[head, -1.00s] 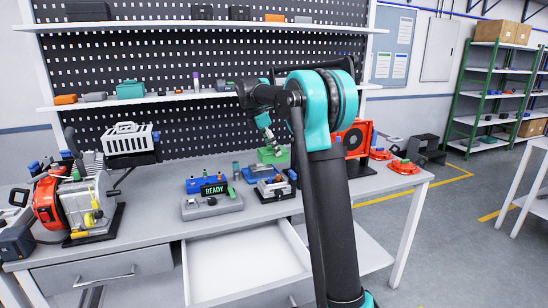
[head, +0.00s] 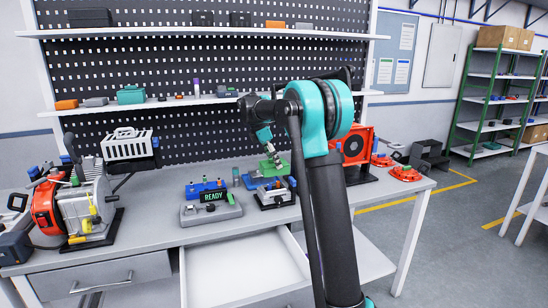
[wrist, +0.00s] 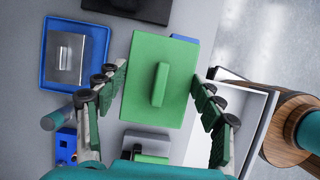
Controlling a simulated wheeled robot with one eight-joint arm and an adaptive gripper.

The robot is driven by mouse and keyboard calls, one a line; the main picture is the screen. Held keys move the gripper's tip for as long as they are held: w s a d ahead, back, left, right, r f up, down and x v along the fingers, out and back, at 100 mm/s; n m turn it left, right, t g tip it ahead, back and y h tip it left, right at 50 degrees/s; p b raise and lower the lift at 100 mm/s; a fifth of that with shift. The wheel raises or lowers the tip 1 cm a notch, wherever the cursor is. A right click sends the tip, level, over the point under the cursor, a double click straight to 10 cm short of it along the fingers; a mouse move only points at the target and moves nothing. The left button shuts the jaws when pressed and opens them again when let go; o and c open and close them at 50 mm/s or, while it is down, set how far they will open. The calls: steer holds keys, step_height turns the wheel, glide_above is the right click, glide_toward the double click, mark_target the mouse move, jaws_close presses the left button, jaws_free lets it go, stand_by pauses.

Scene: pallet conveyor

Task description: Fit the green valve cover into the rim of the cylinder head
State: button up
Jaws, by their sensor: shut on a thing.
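The green valve cover (wrist: 160,82) is a flat plate with a raised bar handle. My gripper (wrist: 162,95) is shut on it, with a finger along each of two opposite sides. In the head view the cover (head: 272,164) hangs level under my gripper, just above and behind the cylinder head (head: 275,192). The cylinder head is a grey block on a dark base with blue parts. In the wrist view the cover hides most of it; only a dark edge and a bit of blue show. I cannot see its rim clearly.
A grey READY box (head: 213,210) and a blue fixture (head: 207,187) stand left of the cylinder head. A blue tray (wrist: 48,72) with a silver plate lies beside the cover. A drawer (head: 245,270) is open in front. A red fan unit (head: 355,148) stands right.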

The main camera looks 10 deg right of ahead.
steer(key=shift+f, duration=3.8)
steer(key=shift+f, duration=0.1)
steer(key=o, duration=1.4)
steer(key=v, duration=1.2)
